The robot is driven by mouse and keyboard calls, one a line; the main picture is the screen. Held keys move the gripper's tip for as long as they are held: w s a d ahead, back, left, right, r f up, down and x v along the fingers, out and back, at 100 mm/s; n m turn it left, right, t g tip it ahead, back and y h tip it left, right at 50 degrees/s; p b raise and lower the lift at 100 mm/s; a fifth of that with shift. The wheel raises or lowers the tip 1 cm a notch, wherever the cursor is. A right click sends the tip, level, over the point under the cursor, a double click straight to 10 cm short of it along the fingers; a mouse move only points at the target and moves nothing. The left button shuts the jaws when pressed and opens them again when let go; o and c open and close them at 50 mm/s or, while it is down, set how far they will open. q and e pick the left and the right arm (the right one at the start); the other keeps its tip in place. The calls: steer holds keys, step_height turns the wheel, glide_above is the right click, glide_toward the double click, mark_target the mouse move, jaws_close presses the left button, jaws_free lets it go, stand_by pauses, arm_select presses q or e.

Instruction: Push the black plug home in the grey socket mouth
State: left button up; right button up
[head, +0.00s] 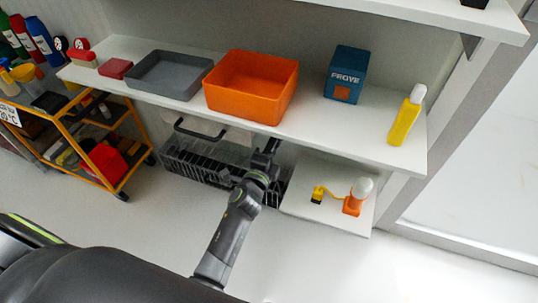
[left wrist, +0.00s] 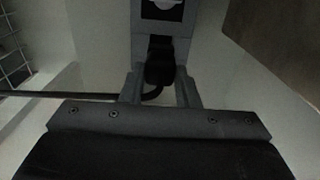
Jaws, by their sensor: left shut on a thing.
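In the left wrist view, my left gripper (left wrist: 160,84) is shut on a black plug (left wrist: 159,63), with a finger on each side. A black cable curves away from the plug to the left. The plug's front end meets a grey block that I take for the socket (left wrist: 146,48). A dark opening with a pale round shape shows higher on this block, at the top edge. The picture is dark, and I cannot tell how deep the plug sits. In the head view, my left gripper (head: 269,149) reaches under the upper shelf. The plug and socket cannot be made out there. My right gripper is not in view.
The white upper shelf (head: 335,128) overhangs my left gripper. It holds a grey tray (head: 167,75), an orange bin (head: 250,88), a blue box (head: 346,75) and a yellow bottle (head: 405,118). A black wire rack (head: 200,165) stands left of the gripper. A lower white board (head: 300,205) lies right.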

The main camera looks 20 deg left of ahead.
arm_select(q)
steer(key=shift+w, duration=0.9)
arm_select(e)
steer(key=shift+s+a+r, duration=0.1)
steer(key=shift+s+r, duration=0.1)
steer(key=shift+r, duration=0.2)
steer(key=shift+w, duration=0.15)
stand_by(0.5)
arm_select(q)
steer(key=shift+w+b, duration=0.7)
steer(key=shift+w, duration=0.75)
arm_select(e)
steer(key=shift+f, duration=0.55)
arm_select(q)
steer(key=o, duration=1)
steer(key=shift+o, duration=0.2)
